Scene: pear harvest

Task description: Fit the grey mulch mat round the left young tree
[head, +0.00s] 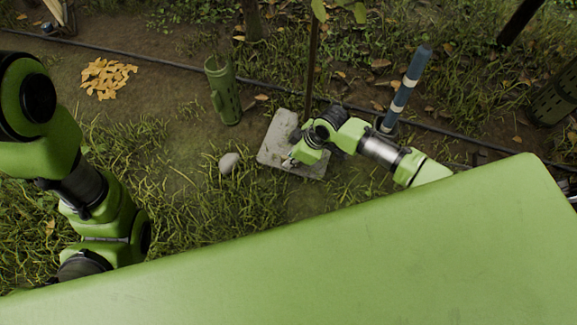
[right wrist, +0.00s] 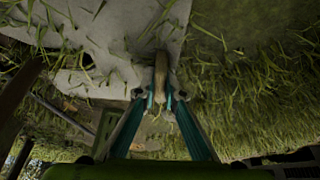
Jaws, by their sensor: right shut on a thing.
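The grey mulch mat (head: 271,150) lies on the ground in the middle of the head view. The left young tree (head: 312,70) is a thin dark stem with a few green leaves, at the mat's upper right side. My arm hides its foot, so I cannot tell whether the mat goes round it. My right gripper (head: 297,157) is over the mat's lower part. In the right wrist view its teal fingers (right wrist: 160,97) are shut on a narrow tan tab (right wrist: 161,75) at the edge of the mat (right wrist: 115,45). My left arm is at the left; its gripper is not visible.
A green mesh tree guard (head: 222,90) stands left of the tree. A pale stone (head: 229,163) lies left of the mat. A blue-and-white post (head: 406,88) leans at the right. A black hose (head: 170,68) crosses behind. Orange leaves (head: 107,78) lie at upper left.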

